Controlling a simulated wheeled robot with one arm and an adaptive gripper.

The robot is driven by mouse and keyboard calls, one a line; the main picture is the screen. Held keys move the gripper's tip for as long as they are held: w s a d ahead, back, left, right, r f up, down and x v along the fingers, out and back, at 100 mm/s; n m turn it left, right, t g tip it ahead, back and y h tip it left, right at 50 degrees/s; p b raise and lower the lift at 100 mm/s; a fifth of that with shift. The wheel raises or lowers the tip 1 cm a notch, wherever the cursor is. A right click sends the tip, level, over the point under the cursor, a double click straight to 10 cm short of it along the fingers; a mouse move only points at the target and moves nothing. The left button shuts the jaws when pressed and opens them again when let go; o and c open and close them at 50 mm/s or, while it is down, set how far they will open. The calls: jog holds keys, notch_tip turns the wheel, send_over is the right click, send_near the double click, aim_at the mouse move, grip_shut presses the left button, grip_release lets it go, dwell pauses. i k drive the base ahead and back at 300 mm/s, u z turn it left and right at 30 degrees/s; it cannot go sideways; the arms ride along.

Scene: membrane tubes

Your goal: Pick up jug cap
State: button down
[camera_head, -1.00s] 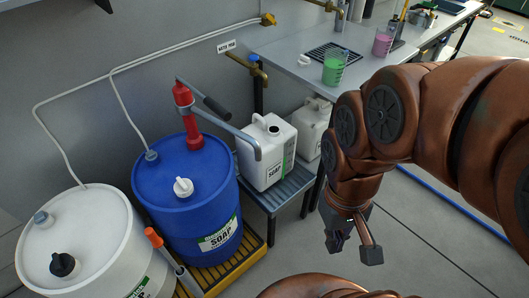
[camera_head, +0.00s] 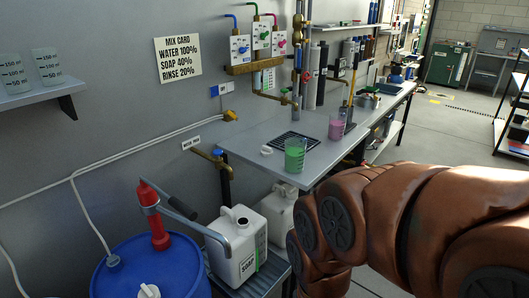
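A small white cap (camera_head: 266,150) lies on the grey bench, left of the dark drain grate and behind the green beaker. It looks like the jug cap. The white SOAP jug (camera_head: 222,262) stands on a low stand below the bench, with its mouth open and uncapped. A second white jug (camera_head: 277,213) stands behind it, partly hidden. My arm comes in from the lower right, but my gripper is outside the picture, so its fingers cannot be seen.
A brass tap (camera_head: 212,158) sticks out left of the bench. A blue drum (camera_head: 150,268) with a red pump (camera_head: 153,215) stands at lower left.

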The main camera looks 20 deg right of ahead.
aim_at(266, 151)
jog(key=z, duration=1.6)
jog(key=i, duration=3.05)
jog(key=u, duration=4.5)
